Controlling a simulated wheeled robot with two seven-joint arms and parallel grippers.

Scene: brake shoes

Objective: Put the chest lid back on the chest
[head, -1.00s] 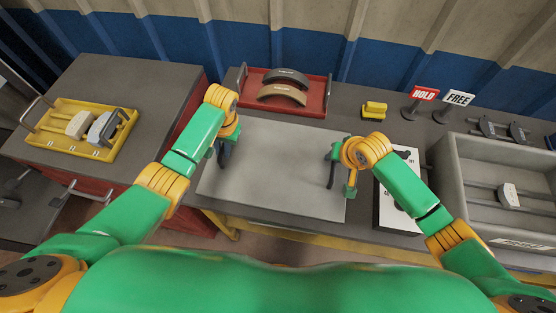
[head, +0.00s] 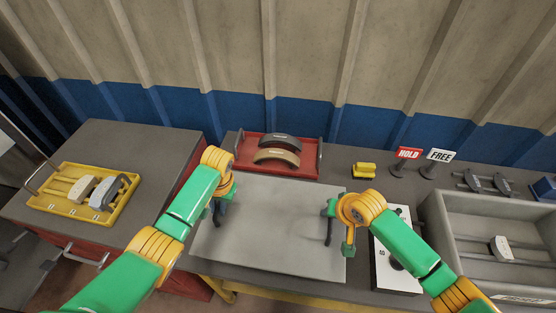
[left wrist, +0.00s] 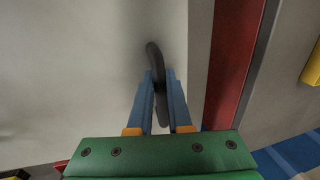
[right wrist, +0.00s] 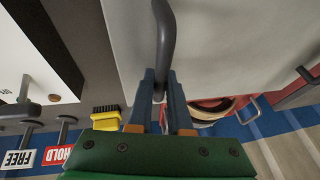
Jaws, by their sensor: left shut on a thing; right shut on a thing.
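The chest lid (head: 270,250) is a flat grey panel in front of me, over the dark bench, with a dark bar handle near each side. My left gripper (head: 220,208) is shut on its left handle, which shows between the blue fingers in the left wrist view (left wrist: 155,55). My right gripper (head: 331,220) is shut on the right handle, seen in the right wrist view (right wrist: 164,40). I cannot tell whether the lid touches the bench. A grey open box (head: 436,245), apparently the chest, stands at the right with rails and a pale brake shoe (head: 502,249) inside.
A red tray (head: 317,157) with two brake shoes lies behind the lid. A white panel (head: 385,270) lies between lid and box. A yellow tray (head: 117,211) sits on the left cabinet.

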